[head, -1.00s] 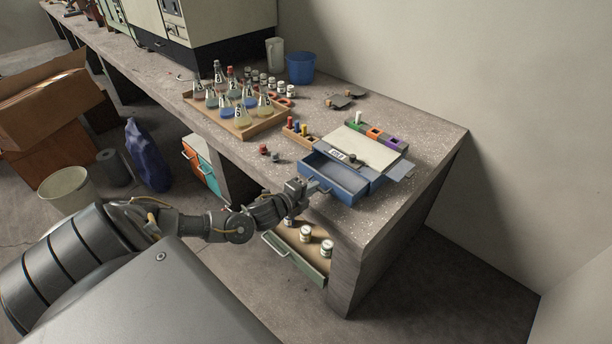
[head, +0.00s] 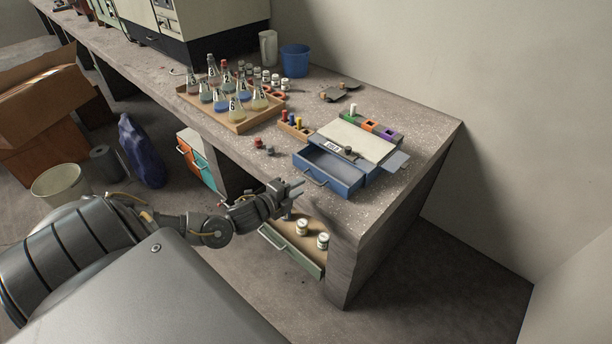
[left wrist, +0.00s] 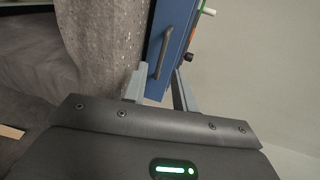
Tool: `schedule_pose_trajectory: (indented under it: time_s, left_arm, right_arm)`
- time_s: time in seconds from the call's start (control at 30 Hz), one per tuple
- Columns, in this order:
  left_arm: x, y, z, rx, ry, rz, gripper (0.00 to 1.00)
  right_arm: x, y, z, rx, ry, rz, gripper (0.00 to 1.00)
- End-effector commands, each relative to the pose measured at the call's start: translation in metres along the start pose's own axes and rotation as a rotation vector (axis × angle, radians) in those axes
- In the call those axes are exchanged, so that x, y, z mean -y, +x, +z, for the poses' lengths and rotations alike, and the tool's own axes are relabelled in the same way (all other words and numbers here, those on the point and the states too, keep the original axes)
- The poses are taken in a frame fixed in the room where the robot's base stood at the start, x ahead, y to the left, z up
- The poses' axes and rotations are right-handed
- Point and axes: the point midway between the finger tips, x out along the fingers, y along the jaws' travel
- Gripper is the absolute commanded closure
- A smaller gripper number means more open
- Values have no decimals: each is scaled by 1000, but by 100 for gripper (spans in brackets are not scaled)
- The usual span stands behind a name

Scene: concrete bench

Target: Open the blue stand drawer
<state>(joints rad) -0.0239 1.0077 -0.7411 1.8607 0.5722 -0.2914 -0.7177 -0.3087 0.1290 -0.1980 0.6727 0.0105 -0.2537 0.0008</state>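The blue stand drawer (head: 329,175) sticks out from the front of the blue stand (head: 353,140) on the bench, pulled open, and its inside looks empty. Its grey bar handle (head: 314,178) is on the front face. My left gripper (head: 297,188) is just in front of and below the handle, apart from it. In the left wrist view the two fingers (left wrist: 158,88) are spread, with the drawer handle (left wrist: 163,52) beyond their tips and nothing between them. My right gripper is not in view.
An open green drawer (head: 291,250) with white jars hangs under the bench, below my left gripper. A wooden tray of flasks (head: 232,112) and a small rack of vials (head: 294,126) stand left of the stand.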

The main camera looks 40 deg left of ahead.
Motion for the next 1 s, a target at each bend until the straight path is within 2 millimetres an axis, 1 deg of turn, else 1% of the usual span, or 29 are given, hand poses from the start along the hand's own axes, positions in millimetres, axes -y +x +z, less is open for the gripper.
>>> schedule_pose_trajectory:
  time_s: [0.03, 0.13, 0.2, 0.33, 0.5, 1.0]
  left_arm:
    - [-2, -12, 0, -2, 0, 4, 72]
    - [-1, -30, 0, -2, 1, 4, 72]
    - [-1, -40, 0, -1, 0, 3, 72]
    - [0, -52, 0, -1, 1, 1, 72]
    - [1, -58, 0, -1, -1, -1, 72]
    - [0, -57, 0, 0, 0, -1, 72]
  right_arm:
    - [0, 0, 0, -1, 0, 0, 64]
    - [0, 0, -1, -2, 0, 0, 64]
    - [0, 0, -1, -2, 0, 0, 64]
    - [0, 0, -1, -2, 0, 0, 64]
    - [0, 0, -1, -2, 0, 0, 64]
    - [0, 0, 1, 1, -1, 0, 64]
